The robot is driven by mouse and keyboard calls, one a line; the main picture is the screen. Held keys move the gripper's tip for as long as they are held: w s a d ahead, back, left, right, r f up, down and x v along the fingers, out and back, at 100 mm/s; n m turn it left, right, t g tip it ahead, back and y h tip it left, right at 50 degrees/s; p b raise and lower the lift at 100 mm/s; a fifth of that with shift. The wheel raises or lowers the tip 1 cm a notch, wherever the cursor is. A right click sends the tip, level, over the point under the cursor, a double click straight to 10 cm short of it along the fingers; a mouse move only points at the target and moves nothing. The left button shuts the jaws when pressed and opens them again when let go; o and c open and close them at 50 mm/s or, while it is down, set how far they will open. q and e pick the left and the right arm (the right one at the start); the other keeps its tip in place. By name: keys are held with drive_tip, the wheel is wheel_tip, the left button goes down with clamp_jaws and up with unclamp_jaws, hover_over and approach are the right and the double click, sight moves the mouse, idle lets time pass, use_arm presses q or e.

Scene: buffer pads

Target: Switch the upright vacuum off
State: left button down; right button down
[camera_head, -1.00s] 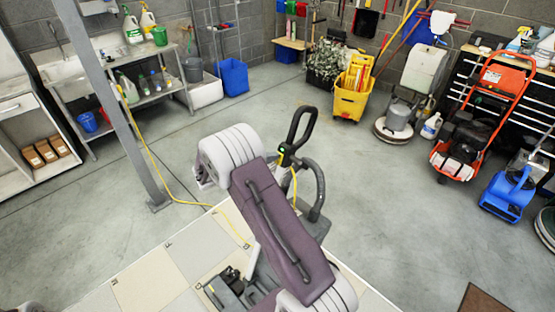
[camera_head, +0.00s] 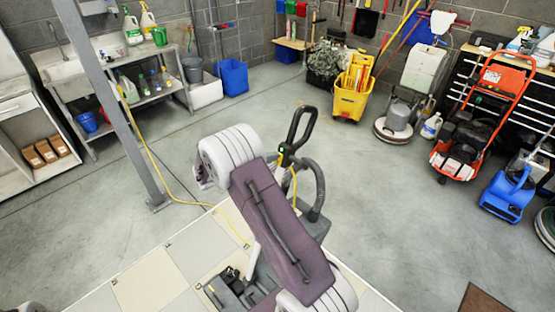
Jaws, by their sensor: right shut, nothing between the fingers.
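The upright vacuum stands upright behind my right arm, its black loop handle (camera_head: 300,127) raised. A small green-lit spot (camera_head: 281,150) shows on the stem just below the handle. A dark grey hose (camera_head: 318,188) curves down its right side to a grey lower part (camera_head: 316,228). My right arm's purple link hides much of the body. My right gripper (camera_head: 231,275) is low, left of that link, over the pale tiles, shut and empty. It is apart from the lit spot and partly hidden. My left gripper is out of view.
A yellow cord (camera_head: 180,199) runs from the grey post (camera_head: 128,130) across the floor towards the vacuum. A yellow mop bucket (camera_head: 350,98), floor machines and an orange machine (camera_head: 465,140) stand at the back right. The concrete between is clear.

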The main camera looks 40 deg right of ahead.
drive_tip(key=shift+d+f+b, duration=0.2)
drive_tip(key=shift+d+b, duration=0.15)
drive_tip(key=shift+d, duration=0.1)
idle(0.3)
drive_tip(key=v, duration=0.6)
idle(0.6)
